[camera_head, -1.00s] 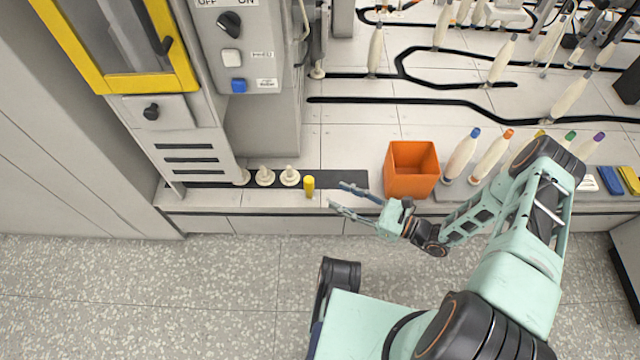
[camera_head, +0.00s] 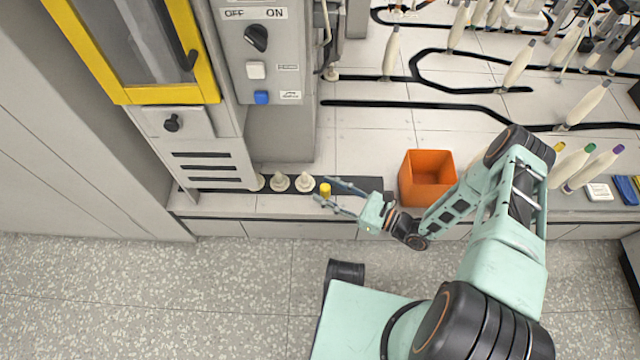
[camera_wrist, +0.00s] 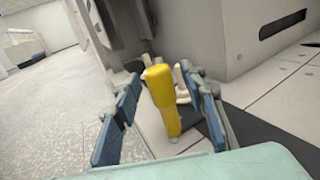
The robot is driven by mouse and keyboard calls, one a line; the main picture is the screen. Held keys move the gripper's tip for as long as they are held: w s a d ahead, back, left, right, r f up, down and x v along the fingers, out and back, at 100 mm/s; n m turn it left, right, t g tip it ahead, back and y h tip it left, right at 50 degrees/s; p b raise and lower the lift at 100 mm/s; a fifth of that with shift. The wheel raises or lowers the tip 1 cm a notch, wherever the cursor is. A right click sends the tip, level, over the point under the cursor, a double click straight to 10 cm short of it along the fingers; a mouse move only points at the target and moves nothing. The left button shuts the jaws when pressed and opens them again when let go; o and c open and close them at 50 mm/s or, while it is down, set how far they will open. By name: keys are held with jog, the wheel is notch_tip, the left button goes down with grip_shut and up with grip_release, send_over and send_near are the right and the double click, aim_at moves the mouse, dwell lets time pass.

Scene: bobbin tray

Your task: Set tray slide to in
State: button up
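An upright yellow handle (camera_head: 325,188) stands at the front edge of the counter, beside a dark strip (camera_head: 362,184) with cream bobbin-like pegs (camera_head: 304,181) on it. I cannot tell for certain whether the strip is the tray slide or how far in it is. My gripper (camera_head: 326,191) is open, with its two blue fingers on either side of the handle. In the wrist view the yellow handle (camera_wrist: 162,100) stands between the open fingers, with gaps visible on both sides.
A grey machine with a yellow-framed door (camera_head: 160,97), a black-knobbed drawer (camera_head: 185,122) and a switch panel (camera_head: 255,60) rises at the left. An orange bin (camera_head: 425,178) stands right of the gripper. Bobbins stand further right.

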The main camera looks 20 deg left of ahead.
jog(key=shift+w+a, duration=0.1)
jog(key=shift+a, duration=0.3)
jog(key=shift+c, duration=0.6)
grip_shut()
